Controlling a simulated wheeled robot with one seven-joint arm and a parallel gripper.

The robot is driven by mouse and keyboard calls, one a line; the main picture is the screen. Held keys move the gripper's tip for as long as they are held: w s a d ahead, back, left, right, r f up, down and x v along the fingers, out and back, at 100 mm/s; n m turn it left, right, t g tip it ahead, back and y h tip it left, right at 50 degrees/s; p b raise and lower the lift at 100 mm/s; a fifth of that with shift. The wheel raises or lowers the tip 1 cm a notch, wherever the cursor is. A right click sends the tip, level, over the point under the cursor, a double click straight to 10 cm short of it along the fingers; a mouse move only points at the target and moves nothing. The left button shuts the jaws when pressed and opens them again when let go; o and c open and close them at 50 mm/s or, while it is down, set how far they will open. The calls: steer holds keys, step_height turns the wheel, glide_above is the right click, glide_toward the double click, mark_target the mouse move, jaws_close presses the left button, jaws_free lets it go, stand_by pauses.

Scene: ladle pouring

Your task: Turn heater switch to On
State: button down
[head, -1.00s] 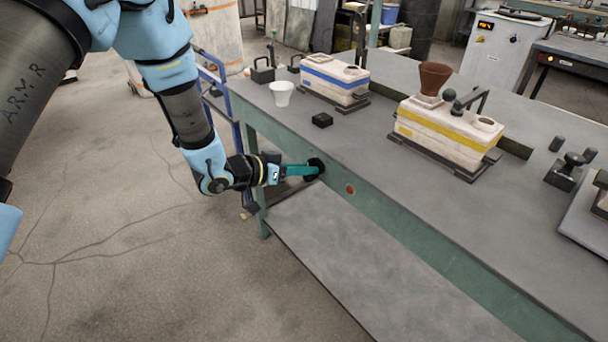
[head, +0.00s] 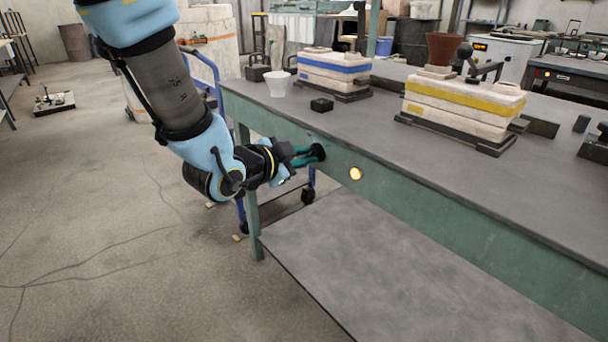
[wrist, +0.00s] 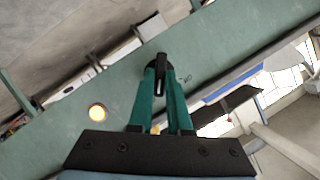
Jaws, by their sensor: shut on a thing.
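The heater switch is a black round knob (head: 317,152) on the green front edge of the workbench (head: 440,205). It also shows in the wrist view (wrist: 159,72), with a black grip bar bearing a white mark. My gripper (head: 308,155) reaches it from the left; in the wrist view its two teal fingers (wrist: 161,88) are shut on the knob's bar, one on each side. The round indicator lamp (head: 356,173) to the right of the knob glows yellow-orange. The lamp also glows in the wrist view (wrist: 97,113).
A blue cart (head: 207,75) stands behind my arm. The floor at left is mostly clear.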

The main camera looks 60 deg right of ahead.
steer(key=shift+s+f+m+t+b, duration=0.15)
steer(key=shift+m+t+b, duration=0.35)
steer(key=shift+b, duration=0.65)
steer(key=c, duration=0.9)
jaws_free()
steer(key=shift+h, duration=0.3)
steer(key=shift+o, duration=0.2)
steer(key=b+v, duration=0.1)
steer(key=v, duration=1)
steer(key=shift+w, duration=0.2)
